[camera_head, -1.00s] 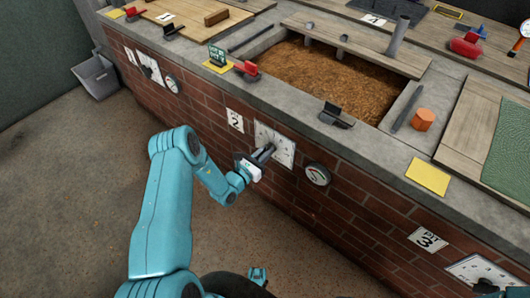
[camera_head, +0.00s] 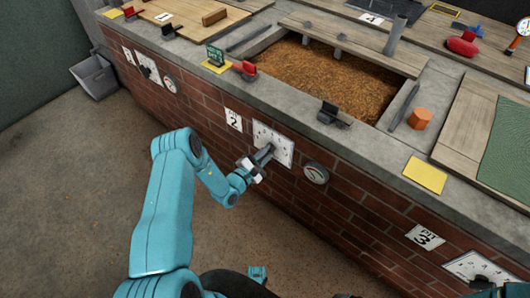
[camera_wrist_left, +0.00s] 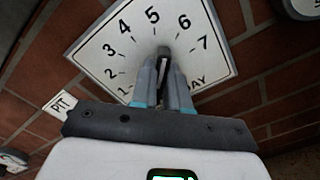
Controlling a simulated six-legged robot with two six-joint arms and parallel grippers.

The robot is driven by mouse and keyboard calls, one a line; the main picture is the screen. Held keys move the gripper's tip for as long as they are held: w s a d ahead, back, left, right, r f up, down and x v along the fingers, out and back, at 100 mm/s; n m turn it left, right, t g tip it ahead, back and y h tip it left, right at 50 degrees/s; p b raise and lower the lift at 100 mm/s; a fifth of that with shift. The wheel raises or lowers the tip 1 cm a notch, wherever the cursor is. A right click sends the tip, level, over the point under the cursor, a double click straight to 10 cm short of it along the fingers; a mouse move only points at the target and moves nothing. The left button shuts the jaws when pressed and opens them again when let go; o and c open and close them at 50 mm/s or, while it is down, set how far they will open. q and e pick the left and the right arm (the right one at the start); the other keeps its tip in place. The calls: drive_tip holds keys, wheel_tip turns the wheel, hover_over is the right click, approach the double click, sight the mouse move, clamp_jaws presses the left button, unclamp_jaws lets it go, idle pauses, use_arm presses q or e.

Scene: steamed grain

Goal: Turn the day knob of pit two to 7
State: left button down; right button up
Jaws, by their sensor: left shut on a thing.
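The white day dial of pit two (camera_head: 284,151) is on the brick wall, beside the "2" card (camera_head: 233,119). In the left wrist view the dial (camera_wrist_left: 97,48) shows numbers from 1 to 7 and the word DAY, partly covered by my fingers. My left gripper (camera_head: 264,154) is at the dial's middle, shut on the dark day knob (camera_wrist_left: 163,50). The fingers (camera_wrist_left: 163,75) hide most of the knob. Its tip shows below the 5 and 6, but its exact pointing is hard to tell. My right gripper is not visible.
A round gauge (camera_head: 316,173) sits on the wall right of the dial. Above is the ledge with the grain-filled pit (camera_head: 325,80), a dark clip (camera_head: 332,115) and a yellow card (camera_head: 426,175). The pit three card (camera_head: 425,238) is farther right.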

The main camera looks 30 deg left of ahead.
use_arm(q)
drive_tip(key=shift+d+f+m+p, duration=0.1)
drive_tip(key=shift+f+m+p, duration=0.15)
drive_tip(key=shift+m, duration=2)
drive_tip(key=shift+d+f+m+p, duration=0.1)
drive_tip(key=shift+f+m, duration=0.15)
drive_tip(key=shift+m, duration=2)
drive_tip(key=c, duration=1.1)
unclamp_jaws()
drive_tip(key=shift+s+a+p, duration=0.2)
drive_tip(key=shift+s+p, duration=0.25)
drive_tip(key=shift+s, duration=2.3)
drive_tip(key=shift+s+a+p, duration=0.25)
drive_tip(key=shift+s+p, duration=0.25)
drive_tip(key=shift+s, duration=2.2)
drive_tip(key=shift+s+a+p, duration=0.2)
drive_tip(key=shift+s+p, duration=0.25)
drive_tip(key=shift+s, duration=2.3)
